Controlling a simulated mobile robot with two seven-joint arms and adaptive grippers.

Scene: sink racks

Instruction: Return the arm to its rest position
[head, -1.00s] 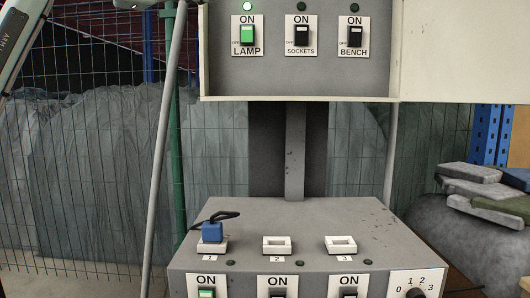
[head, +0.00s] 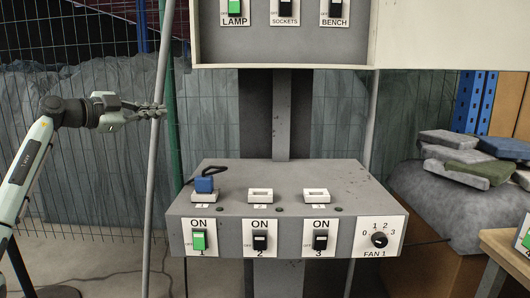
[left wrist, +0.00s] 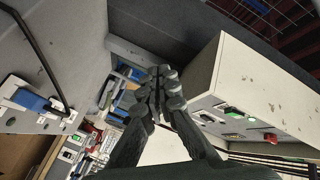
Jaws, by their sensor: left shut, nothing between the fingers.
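My left arm (head: 40,150) comes in from the left in the head view. Its left gripper (head: 160,110) points right, in front of the wire fence and a slanted grey pole. It is shut and empty, apart from the control panels. In the left wrist view the gripper fingers (left wrist: 160,85) are together with nothing between them. My right gripper does not show in either view.
A grey socket box (head: 350,190) with several switches and a fan knob (head: 379,240) stands at the centre. A blue plug (head: 204,184) sits in socket 1. An upper switch panel (head: 280,45) hangs above. Stacked slabs (head: 460,155) lie at the right.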

